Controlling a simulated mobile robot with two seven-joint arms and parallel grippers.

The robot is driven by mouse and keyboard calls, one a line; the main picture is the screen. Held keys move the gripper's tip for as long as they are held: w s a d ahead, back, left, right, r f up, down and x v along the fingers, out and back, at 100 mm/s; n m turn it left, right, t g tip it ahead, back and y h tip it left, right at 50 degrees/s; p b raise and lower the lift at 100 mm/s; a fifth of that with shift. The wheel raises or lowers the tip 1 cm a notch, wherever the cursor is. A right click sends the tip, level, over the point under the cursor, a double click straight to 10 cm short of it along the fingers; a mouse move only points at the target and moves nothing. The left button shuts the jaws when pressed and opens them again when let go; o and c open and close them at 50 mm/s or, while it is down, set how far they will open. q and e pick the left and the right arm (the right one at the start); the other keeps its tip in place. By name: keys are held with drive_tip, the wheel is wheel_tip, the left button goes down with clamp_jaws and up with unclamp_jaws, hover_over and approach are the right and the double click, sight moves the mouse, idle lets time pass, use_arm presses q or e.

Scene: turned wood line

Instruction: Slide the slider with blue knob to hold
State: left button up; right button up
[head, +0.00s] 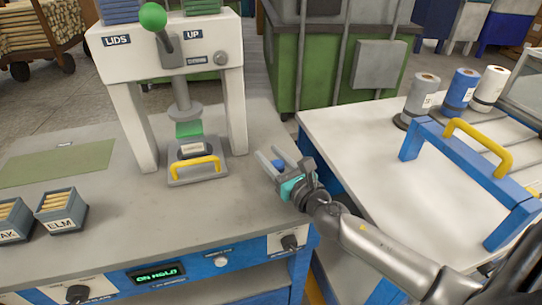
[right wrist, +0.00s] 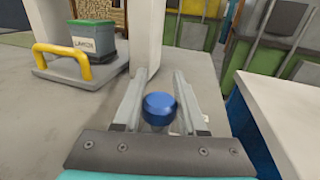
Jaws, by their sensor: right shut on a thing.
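The blue knob (head: 279,164) of the slider is at the right end of the grey bench top, beside the white press. My right gripper (head: 281,162) reaches it from the lower right and is shut on it. In the right wrist view, the blue knob (right wrist: 160,104) sits between the two grey fingers of my right gripper (right wrist: 160,95). The slider's track and its position marks are mostly hidden by the gripper; a pale label (right wrist: 203,118) shows partly beside the right finger, unreadable. My left gripper is not in view.
The white press (head: 172,60) with a green-balled lever (head: 153,17) stands left of my gripper. A tray with a yellow handle (head: 197,165) sits under it. A green-lit display (head: 158,274) is on the bench front. A white-topped table (head: 370,150) stands to the right, across a gap.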

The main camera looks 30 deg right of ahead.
clamp_jaws()
drive_tip(key=shift+w, duration=0.1)
idle(0.7)
drive_tip(key=w, duration=0.2)
drive_tip(key=w+d, duration=0.1)
drive_tip(key=w, duration=0.1)
drive_tip(key=shift+w, duration=0.1)
drive_tip(key=shift+r, duration=0.1)
drive_tip(key=o, duration=0.6)
unclamp_jaws()
drive_tip(key=shift+o, duration=0.6)
drive_tip(key=shift+w, duration=0.2)
drive_tip(key=shift+o, duration=1.3)
